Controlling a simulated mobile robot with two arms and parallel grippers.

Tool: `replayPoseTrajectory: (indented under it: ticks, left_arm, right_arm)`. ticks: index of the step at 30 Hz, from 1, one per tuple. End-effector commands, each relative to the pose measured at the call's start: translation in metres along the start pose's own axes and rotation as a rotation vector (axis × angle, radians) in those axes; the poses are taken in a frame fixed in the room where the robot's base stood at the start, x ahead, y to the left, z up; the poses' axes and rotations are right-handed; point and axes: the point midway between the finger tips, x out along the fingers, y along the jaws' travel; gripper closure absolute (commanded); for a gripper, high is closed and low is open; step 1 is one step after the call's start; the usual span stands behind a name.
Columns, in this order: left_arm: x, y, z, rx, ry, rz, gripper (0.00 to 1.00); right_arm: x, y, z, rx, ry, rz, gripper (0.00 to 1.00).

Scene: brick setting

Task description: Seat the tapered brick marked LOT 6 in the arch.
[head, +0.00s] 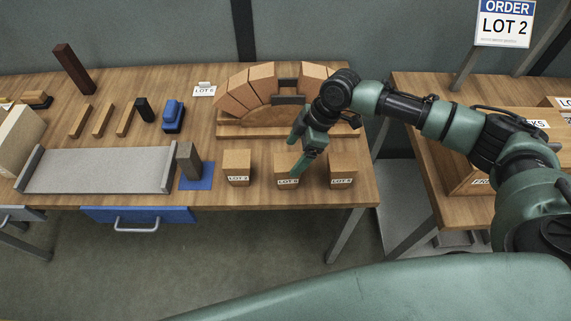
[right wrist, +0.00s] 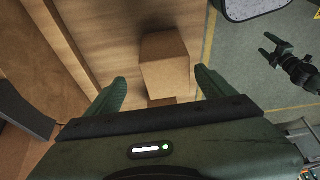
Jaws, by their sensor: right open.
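The tapered brick marked LOT 6 (head: 287,170) stands in the middle of a row of three tan bricks at the table's front. My right gripper (head: 298,157) is open just above it and partly covers it. In the right wrist view the open fingers (right wrist: 160,88) are empty; a tan brick (right wrist: 165,65) shows beyond and between them, with part of another brick (right wrist: 161,102) lower down. Their labels cannot be read there. The arch (head: 240,93) stands behind the row on a wooden support, with a gap at its top.
Labelled bricks stand left (head: 237,165) and right (head: 342,168) of the LOT 6 brick. A LOT 6 card (head: 204,91) stands left of the arch. A grey tray (head: 100,170) and a blue mat (head: 196,182) lie farther left. An ORDER LOT 2 sign (head: 504,24) stands back right.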

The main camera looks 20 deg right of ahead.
Motion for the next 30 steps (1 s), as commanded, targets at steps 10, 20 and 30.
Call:
replayPoseTrajectory:
  ticks: [10,20,30]
  left_arm:
    - [-0.023,0.002,0.014,0.001,-0.025,0.003,0.30]
    - [-0.024,0.000,-0.002,0.001,-0.001,0.001,0.30]
    - [-0.024,0.000,-0.001,0.001,-0.003,0.001,0.30]
  right_arm:
    - [0.046,-0.007,-0.001,0.000,0.001,-0.002,0.16]
    - [0.058,-0.006,0.000,0.000,0.001,0.001,0.16]
    - [0.057,-0.005,-0.001,-0.001,0.003,0.002,0.98]
